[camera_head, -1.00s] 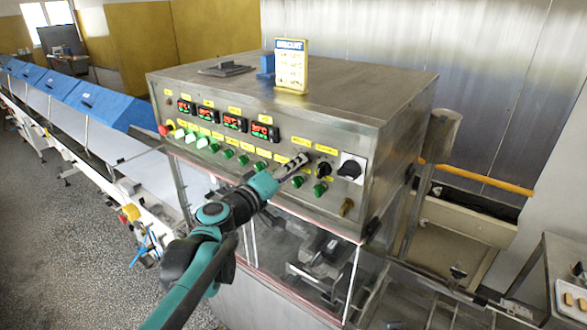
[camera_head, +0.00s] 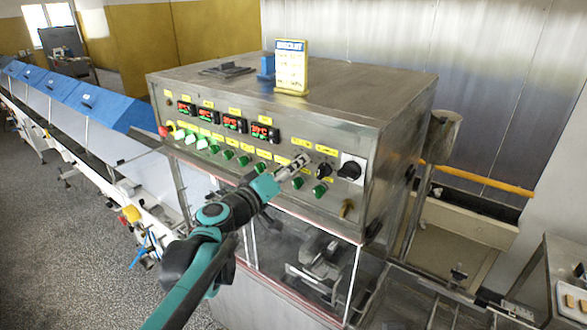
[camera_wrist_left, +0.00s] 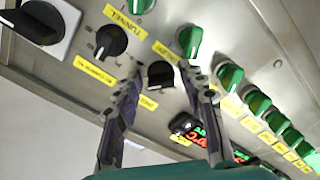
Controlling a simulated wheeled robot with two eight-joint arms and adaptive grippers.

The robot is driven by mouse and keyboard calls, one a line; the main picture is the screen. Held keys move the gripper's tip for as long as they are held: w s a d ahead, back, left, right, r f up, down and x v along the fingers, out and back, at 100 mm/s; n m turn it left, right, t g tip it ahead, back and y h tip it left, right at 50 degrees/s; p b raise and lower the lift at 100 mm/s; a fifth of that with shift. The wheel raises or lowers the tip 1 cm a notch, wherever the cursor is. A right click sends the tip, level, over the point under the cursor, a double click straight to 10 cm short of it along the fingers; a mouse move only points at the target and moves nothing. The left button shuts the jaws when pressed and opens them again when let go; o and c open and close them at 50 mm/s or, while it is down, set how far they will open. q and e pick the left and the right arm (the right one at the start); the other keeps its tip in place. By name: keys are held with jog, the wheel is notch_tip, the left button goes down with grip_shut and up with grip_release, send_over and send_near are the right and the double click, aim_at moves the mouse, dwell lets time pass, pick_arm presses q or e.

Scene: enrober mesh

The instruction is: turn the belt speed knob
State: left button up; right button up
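A black knob (camera_wrist_left: 160,74) on the steel control panel (camera_head: 330,205) sits between the fingertips of my left gripper (camera_wrist_left: 163,85) in the left wrist view. The fingers are open and apart, one on each side of it; I cannot tell whether they touch it. In the head view the left gripper (camera_head: 300,161) reaches the panel's upper row and hides this knob. Beside it is another black knob (camera_head: 325,170), which also shows in the left wrist view (camera_wrist_left: 110,41). The small yellow labels are too blurred to tell which knob is belt speed. My right gripper is not in view.
A large black switch on a white plate (camera_head: 350,170) is at the panel's right. Green knobs (camera_head: 298,183) and red displays (camera_head: 265,132) line the panel. A yellow-framed sign (camera_head: 291,66) stands on the cabinet top. A glass-sided bay lies below the panel.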

pick_arm(q)
jog(key=v, duration=1.2)
